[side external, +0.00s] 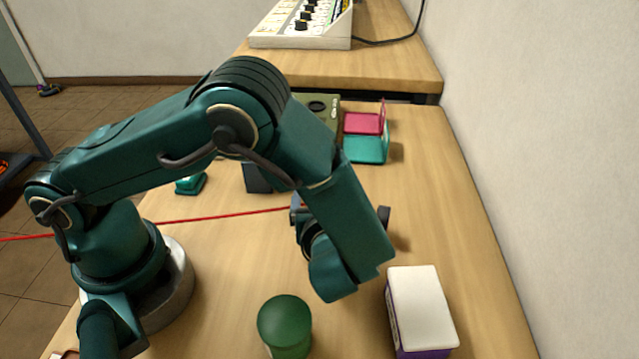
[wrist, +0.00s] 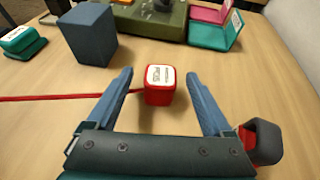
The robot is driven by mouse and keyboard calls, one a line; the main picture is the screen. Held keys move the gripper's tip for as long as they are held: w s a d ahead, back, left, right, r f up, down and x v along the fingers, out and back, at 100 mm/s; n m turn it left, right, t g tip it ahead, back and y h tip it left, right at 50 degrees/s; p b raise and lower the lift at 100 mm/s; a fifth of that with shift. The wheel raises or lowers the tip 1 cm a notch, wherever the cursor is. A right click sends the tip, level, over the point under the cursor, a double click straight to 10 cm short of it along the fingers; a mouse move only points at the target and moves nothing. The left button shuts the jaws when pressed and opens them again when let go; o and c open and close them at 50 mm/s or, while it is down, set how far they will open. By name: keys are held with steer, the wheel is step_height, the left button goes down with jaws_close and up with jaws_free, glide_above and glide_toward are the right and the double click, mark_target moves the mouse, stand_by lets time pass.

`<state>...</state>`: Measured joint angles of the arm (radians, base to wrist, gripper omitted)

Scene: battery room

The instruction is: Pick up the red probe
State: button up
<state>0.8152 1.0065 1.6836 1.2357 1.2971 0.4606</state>
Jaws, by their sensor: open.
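The red probe (wrist: 157,95) is a small red block with a white label on top, lying on the wooden table in the wrist view. A red lead runs from its left side. My gripper (wrist: 160,75) is open, with one blue finger on each side of the probe and visible gaps between. The fingers do not appear to touch it. In the side view, my arm hides the probe; only its red lead (side external: 225,215) shows, running left off the table.
A dark blue block (wrist: 88,35) stands beyond the left finger. Behind are an olive device (wrist: 152,22), a teal case (wrist: 212,32) and a pink case (side external: 362,123). A green cylinder (side external: 285,322) and a white-topped box (side external: 420,305) stand in front. Bare table surrounds the probe.

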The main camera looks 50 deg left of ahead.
steer(key=shift+x, duration=2.45)
steer(key=shift+d+f, duration=0.1)
steer(key=shift+f, duration=0.05)
jaws_close()
